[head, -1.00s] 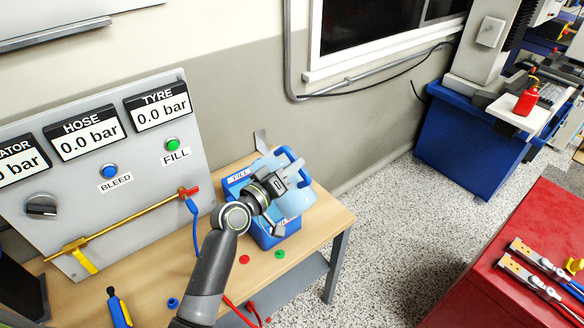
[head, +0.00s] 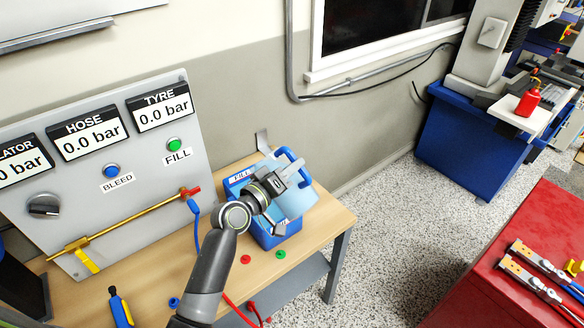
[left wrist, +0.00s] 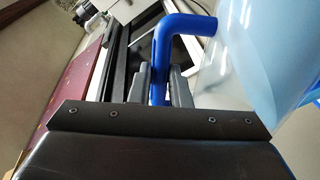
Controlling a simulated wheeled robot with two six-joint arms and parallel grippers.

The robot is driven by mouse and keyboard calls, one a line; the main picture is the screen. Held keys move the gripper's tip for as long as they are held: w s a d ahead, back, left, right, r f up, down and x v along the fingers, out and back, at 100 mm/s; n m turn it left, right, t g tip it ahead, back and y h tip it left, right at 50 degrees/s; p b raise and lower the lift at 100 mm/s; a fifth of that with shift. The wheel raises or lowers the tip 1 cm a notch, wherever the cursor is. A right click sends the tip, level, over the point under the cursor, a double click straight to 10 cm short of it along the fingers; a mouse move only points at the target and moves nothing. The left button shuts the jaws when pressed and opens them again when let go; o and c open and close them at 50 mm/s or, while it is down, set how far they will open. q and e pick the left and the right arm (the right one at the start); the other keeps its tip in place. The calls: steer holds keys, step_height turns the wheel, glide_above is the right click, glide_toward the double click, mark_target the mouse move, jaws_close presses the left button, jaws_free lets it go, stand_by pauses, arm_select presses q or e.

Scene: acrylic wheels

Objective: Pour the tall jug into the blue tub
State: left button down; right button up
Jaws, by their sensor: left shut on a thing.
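The tall jug (head: 301,200) is pale blue and see-through with a blue handle (head: 294,155). It is tilted over the blue tub (head: 283,236), which stands on the wooden bench and bears a FILL label. My left gripper (head: 289,178) is shut on the jug's handle. In the left wrist view, the blue handle (left wrist: 159,75) runs between the two fingers, with the jug's clear wall (left wrist: 240,60) at the right. My gripper and the jug cover much of the tub's opening, so I cannot tell how much liquid is in it. My right gripper is not in view.
A grey panel (head: 120,200) with gauges and a yellow rod stands left on the bench (head: 318,232). Red (head: 245,259) and green (head: 280,254) caps lie in front of the tub. A red cabinet (head: 500,215) with tools is at the right, across open floor.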

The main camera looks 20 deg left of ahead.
arm_select(q)
steer(key=shift+w+a+r+n+p, duration=0.15)
steer(key=shift+w+a+n+p, duration=0.15)
steer(key=shift+a+n, duration=0.4)
stand_by(1.9)
steer(key=shift+w+a+f+n, duration=0.25)
steer(key=shift+a+n, duration=0.1)
steer(key=shift+n, duration=0.25)
stand_by(1.6)
stand_by(0.4)
steer(key=shift+s+d+m+b, duration=0.2)
steer(key=shift+d+m+b, duration=0.2)
steer(key=shift+m+b, duration=0.1)
steer(key=shift+s+d+m+b, duration=0.4)
steer(key=shift+d+m+b, duration=0.35)
steer(key=shift+m, duration=0.35)
steer(key=shift+s+d+r+m, duration=0.1)
steer(key=shift+d+m, duration=0.2)
steer(key=shift+r, duration=0.1)
